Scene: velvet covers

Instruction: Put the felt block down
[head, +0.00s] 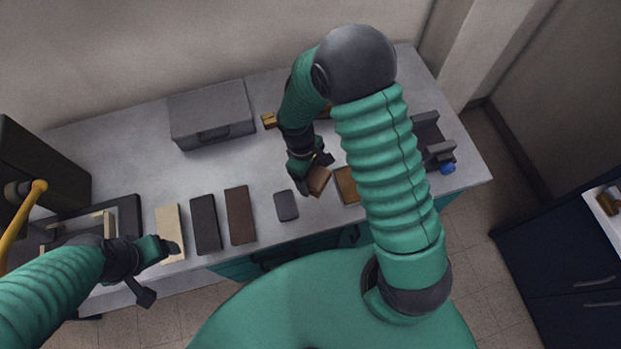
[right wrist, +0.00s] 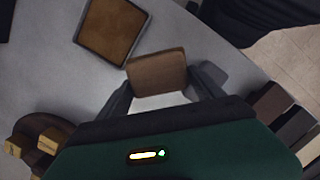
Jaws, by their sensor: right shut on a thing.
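The felt block (head: 318,181) is a small brown block with a lighter edge. My right gripper (head: 317,167) is shut on it near the table's front edge. In the right wrist view the block (right wrist: 157,72) sits between the two fingers. I cannot tell whether its underside touches the table. A brown pad with a dark rim (head: 346,186) lies just right of it, partly hidden by my right arm; it also shows in the right wrist view (right wrist: 113,28). My left gripper (head: 160,272) is open and empty at the front left.
A small dark grey pad (head: 286,205) lies just left of the block. Brown (head: 240,215), dark (head: 205,224) and cream (head: 169,232) slabs lie further left. A grey case (head: 211,113) stands at the back. The grey table (head: 255,165) is bare around its middle.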

